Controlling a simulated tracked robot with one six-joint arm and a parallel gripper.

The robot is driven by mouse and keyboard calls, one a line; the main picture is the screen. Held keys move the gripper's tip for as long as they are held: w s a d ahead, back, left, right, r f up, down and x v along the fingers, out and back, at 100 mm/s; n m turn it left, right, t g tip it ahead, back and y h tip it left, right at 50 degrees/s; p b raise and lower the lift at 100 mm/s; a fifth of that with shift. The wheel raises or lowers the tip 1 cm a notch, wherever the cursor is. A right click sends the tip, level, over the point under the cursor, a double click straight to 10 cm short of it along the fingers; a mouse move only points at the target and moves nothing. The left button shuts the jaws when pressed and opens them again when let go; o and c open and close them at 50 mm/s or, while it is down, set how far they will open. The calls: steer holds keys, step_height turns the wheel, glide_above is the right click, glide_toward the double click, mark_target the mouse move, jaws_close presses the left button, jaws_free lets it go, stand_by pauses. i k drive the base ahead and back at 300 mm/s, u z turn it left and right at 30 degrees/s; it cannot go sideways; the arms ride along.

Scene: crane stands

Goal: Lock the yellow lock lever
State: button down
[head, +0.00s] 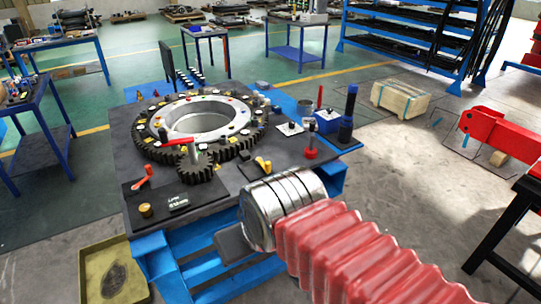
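A small yellow lever (263,164), the likely lock lever, stands on a dark base plate at the front right of the black worktable (120,150). It looks tilted; whether it is locked cannot be told. My arm, with red bellows and a silver cylinder, reaches in from the lower right. The cylinder ends just in front of and below the yellow lever in the picture; their true distance cannot be judged.
A large toothed ring (143,135) and a small gear (196,172) sit on the worktable. Red-handled levers (180,142) (145,178) stand left, a red post (310,152) and blue-black cylinder (348,112) right. A wooden crate (400,98) lies beyond on open floor.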

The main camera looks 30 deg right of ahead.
mark_target(266, 167)
steer(key=i, duration=0.85)
steer(key=z, duration=0.05)
